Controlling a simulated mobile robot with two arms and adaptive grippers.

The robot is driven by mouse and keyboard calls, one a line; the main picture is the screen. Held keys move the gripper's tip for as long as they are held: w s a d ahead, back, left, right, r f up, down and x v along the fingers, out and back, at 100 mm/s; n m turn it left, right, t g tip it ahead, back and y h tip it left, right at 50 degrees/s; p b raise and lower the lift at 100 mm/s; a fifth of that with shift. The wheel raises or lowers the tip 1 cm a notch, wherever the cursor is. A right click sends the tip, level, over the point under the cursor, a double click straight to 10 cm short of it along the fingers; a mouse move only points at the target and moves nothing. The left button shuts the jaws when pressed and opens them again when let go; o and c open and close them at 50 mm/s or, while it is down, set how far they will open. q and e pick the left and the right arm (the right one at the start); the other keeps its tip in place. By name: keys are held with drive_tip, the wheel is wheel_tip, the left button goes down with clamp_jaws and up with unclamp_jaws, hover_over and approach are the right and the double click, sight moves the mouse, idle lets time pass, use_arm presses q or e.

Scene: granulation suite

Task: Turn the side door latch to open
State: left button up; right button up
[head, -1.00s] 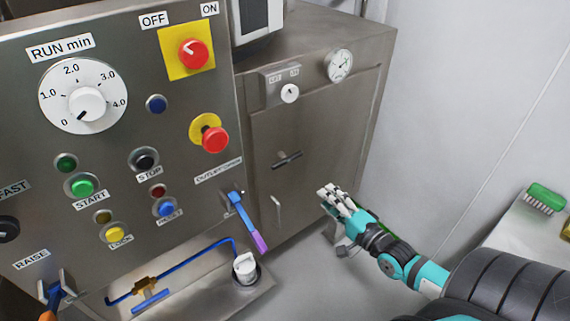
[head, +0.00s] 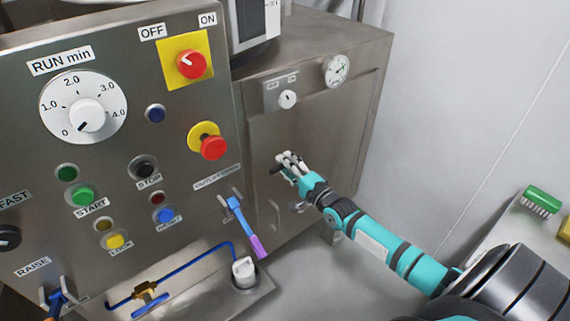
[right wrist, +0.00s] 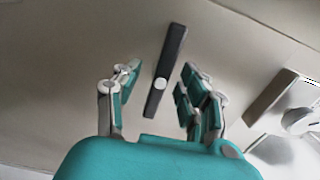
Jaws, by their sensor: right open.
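The side door latch is a short dark bar on a round light pivot, set on the grey metal side door (head: 308,143). In the right wrist view the latch (right wrist: 168,58) sits tilted between the open fingers, its upper end leaning right. In the head view my right gripper (head: 287,162) is in front of the latch and hides most of it; only a dark end (head: 275,170) shows at the left. The right gripper also shows in the right wrist view (right wrist: 157,78), with clear gaps between both fingers and the bar. My left gripper is not in view.
A small switch plate (head: 271,95) and a round gauge (head: 337,69) are above the latch. A pale upright handle (head: 274,215) is below. The control panel (head: 110,180) stands to the left, with a blue and purple lever (head: 244,225). A green brush (head: 543,197) lies at right.

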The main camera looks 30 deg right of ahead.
drive_tip(key=shift+w, duration=0.5)
clamp_jaws()
